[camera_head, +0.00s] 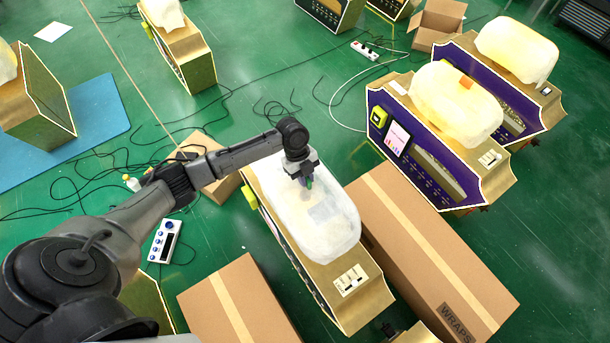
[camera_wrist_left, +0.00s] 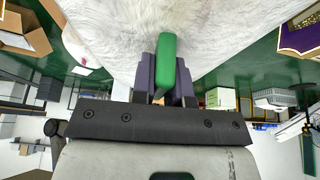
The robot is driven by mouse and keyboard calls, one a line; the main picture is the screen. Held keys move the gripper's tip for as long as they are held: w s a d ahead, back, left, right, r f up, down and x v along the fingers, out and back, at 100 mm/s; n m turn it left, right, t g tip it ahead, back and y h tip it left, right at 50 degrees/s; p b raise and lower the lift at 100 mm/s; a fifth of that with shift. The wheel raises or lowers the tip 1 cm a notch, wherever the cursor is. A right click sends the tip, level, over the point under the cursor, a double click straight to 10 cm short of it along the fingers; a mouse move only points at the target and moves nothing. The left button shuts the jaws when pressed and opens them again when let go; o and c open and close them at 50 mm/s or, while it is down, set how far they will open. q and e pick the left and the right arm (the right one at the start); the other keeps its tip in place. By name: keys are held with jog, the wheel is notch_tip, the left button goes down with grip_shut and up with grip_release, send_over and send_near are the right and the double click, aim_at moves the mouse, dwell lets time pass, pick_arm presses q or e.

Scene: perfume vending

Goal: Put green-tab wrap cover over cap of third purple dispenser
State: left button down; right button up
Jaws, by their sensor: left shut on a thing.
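A whitish, translucent wrap cover (camera_head: 318,232) sits over the top of the near gold-edged dispenser (camera_head: 335,305) in the head view. Its green tab (camera_wrist_left: 167,62) stands upright between my left gripper's fingers in the left wrist view. My left gripper (camera_head: 308,181) is shut on this tab, at the far end of the cover. The cap under the cover is hidden, and I cannot tell whether the cover is fully seated. Two purple-fronted dispensers stand at the right, one (camera_head: 440,178) under a cover with an orange tab (camera_head: 466,82). My right gripper is not in view.
A long cardboard box (camera_head: 430,265) marked WRAPS lies right of the near dispenser. Another box (camera_head: 235,305) lies at its left. A control box (camera_head: 164,241) and loose black cables (camera_head: 100,190) are on the green floor. A white power strip (camera_head: 365,50) lies farther back.

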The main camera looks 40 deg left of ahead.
pick_arm(q)
notch_tip(320, 180, down, 6)
jog(key=b, duration=0.3)
jog(key=shift+r, duration=0.1)
jog(key=shift+f+b, duration=0.4)
jog(key=shift+f, duration=0.45)
dwell(0.4)
jog(key=c, duration=1.1)
grip_release()
jog(key=shift+o, duration=0.2)
jog(key=shift+r, duration=0.1)
jog(key=p+v, duration=0.2)
jog(key=v, duration=1.1)
jog(key=shift+w+a+r, duration=0.1)
jog(key=shift+a+r, duration=0.15)
